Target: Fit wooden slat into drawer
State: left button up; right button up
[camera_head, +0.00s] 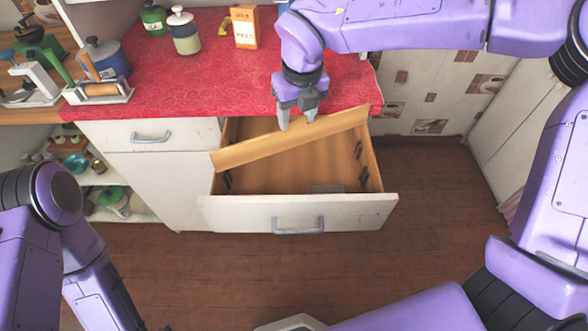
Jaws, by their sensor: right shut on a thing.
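A long wooden slat (250,149) is held at a slant over the open drawer (298,214). Its right end is higher in the picture, near the drawer's back right, and its left end is over the drawer's left wall. My right gripper (297,122) points down and is shut on the slat near its middle. The drawer has a white front with a grey handle, a wooden floor and dark slotted brackets on its left and right inner walls. My left arm shows at the lower left; its gripper is out of view.
The red counter (190,75) above the drawer holds an orange box (245,27), a cream jar (184,33), a green jar (153,18) and a blue pot (107,58). A closed drawer (150,134) is at the left. The floor in front is clear.

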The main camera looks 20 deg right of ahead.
aim_at(296, 132)
notch_tip(296, 132, down, 16)
jog(key=shift+d+f+p, duration=0.1)
jog(key=shift+f+p, duration=0.1)
jog(key=shift+p, duration=0.2)
jog(key=shift+s, duration=0.1)
jog(key=shift+f, duration=0.15)
jog(key=o, duration=1.4)
jog(key=r, duration=0.4)
jog(key=s+r, duration=0.1)
jog(key=r, duration=0.7)
jog(key=shift+s+d+r+b, duration=0.1)
jog(key=shift+s+r+b, duration=0.05)
jog(key=shift+s+b, duration=0.25)
